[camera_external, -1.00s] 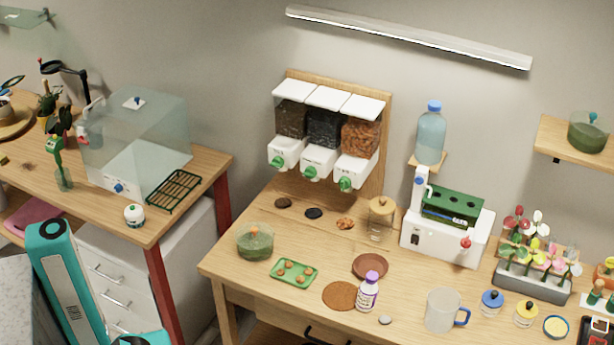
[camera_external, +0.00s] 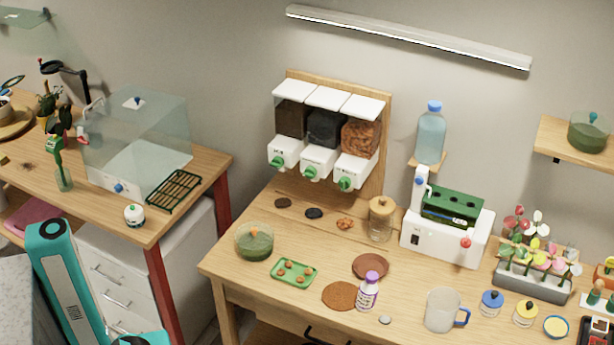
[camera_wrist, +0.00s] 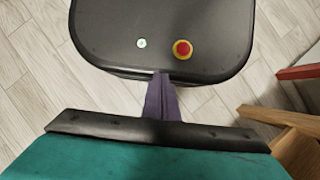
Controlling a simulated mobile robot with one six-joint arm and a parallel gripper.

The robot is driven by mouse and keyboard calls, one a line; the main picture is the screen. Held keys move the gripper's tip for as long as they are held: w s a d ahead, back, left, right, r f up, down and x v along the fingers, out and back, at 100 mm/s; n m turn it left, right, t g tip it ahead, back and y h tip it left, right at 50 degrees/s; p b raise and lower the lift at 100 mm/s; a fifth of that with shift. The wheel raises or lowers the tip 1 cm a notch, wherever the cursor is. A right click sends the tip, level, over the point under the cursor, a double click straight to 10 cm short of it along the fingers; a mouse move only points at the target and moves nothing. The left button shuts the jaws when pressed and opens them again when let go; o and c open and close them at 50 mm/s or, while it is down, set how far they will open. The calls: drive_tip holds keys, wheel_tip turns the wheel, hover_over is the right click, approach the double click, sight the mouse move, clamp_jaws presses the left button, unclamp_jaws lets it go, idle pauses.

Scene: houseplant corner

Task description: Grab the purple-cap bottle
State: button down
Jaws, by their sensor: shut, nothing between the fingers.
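The purple-cap bottle (camera_external: 367,292) is white with a purple cap and a printed label. It stands upright near the front edge of the right wooden table, beside a round cork mat. My gripper (camera_wrist: 161,80) shows in the wrist view with its fingers together and nothing between them. It points down over my own base and the floor, away from the table top. In the external view my arm is at the lower left and the gripper is out of sight. The bottle does not show in the wrist view.
Around the bottle are the cork mat (camera_external: 341,296), a brown saucer (camera_external: 370,267), a grey pebble (camera_external: 385,320) and a clear mug (camera_external: 443,310). A green tray (camera_external: 293,272) lies to the left. A red table leg (camera_external: 166,290) stands close to my arm.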

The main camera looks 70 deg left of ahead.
idle(0.3)
drive_tip(key=c, duration=0.9)
unclamp_jaws()
